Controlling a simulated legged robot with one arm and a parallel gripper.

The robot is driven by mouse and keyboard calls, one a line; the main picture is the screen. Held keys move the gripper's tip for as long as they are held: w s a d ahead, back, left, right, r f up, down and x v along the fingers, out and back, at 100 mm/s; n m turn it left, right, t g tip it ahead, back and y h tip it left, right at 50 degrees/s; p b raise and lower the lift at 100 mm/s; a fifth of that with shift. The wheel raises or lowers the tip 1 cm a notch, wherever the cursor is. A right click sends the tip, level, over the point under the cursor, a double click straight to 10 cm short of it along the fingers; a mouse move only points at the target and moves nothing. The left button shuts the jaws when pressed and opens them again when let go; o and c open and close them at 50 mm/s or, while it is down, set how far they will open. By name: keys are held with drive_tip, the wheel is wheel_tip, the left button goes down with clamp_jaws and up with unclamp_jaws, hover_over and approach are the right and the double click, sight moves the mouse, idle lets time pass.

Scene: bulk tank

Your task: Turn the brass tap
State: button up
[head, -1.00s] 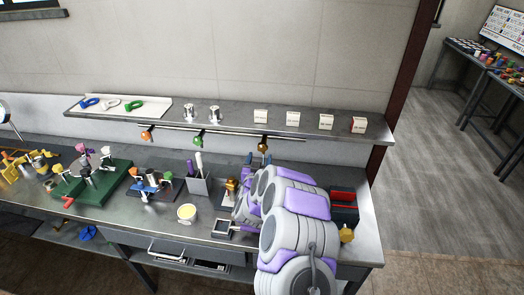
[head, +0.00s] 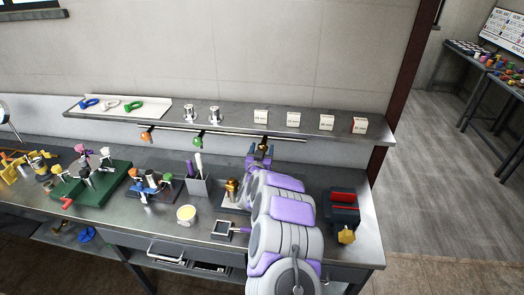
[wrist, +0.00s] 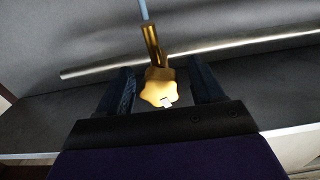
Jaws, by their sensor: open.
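The brass tap (head: 263,146) hangs at the rail under the shelf, with its lower part behind my gripper (head: 260,155) in the head view. In the wrist view, the tap shows a gold, lobed knob (wrist: 158,88) on a brass stem (wrist: 152,45), with a thin blue line rising above it. My gripper (wrist: 164,78) is open, with one dark finger on each side of the knob. Gaps show between the knob and both fingers, the right one wider.
Orange (head: 147,136) and green (head: 198,141) knobs hang along the same rail (head: 225,134) to the left. The steel shelf (head: 240,118) is just above. A gold fitting (head: 232,186) and a pen holder (head: 198,183) stand on the bench below; a red-and-black box (head: 343,205) is right.

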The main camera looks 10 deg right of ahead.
drive_tip(key=c, duration=1)
drive_tip(key=shift+o, duration=0.2)
drive_tip(key=shift+f+m+b, duration=0.2)
drive_tip(key=shift+m+b, duration=0.8)
drive_tip(key=shift+r+m+b, duration=0.15)
drive_tip(key=shift+m+b, duration=0.3)
drive_tip(key=shift+m, duration=0.35)
drive_tip(key=o, duration=1)
drive_tip(key=shift+c, duration=0.2)
drive_tip(key=p+v, duration=0.2)
drive_tip(key=v, duration=1.5)
drive_tip(key=shift+s+a+p, duration=0.15)
drive_tip(key=shift+p, duration=0.15)
